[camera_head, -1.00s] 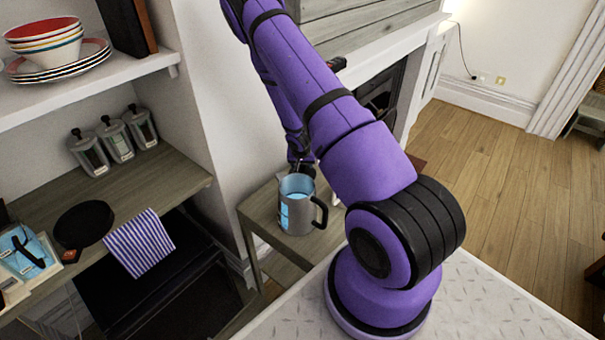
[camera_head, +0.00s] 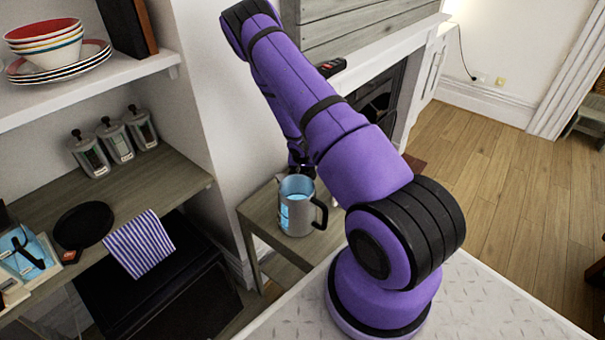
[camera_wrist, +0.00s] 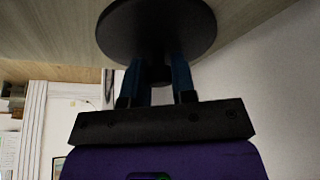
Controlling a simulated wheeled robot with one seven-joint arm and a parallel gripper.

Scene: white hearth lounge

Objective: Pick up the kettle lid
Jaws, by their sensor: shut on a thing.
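The kettle lid (camera_wrist: 158,22) is a dark round disc with a knob. It fills the upper middle of the wrist view. My gripper (camera_wrist: 158,72) is shut on the lid's knob between its two blue fingers. In the head view my gripper (camera_head: 299,164) is a small dark shape just behind the kettle's rim, partly hidden by my arm; the lid cannot be made out there. The kettle (camera_head: 297,212) is a grey metal jug with a black handle on its right. Its top is open and its inside looks light blue.
The kettle stands on a small wooden table (camera_head: 262,222) beside the white wall. A counter (camera_head: 165,185) at left holds several canisters, a black pan (camera_head: 84,224) and a striped cloth (camera_head: 139,243). A fireplace mantel (camera_head: 395,45) is behind my arm. Wooden floor at right is open.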

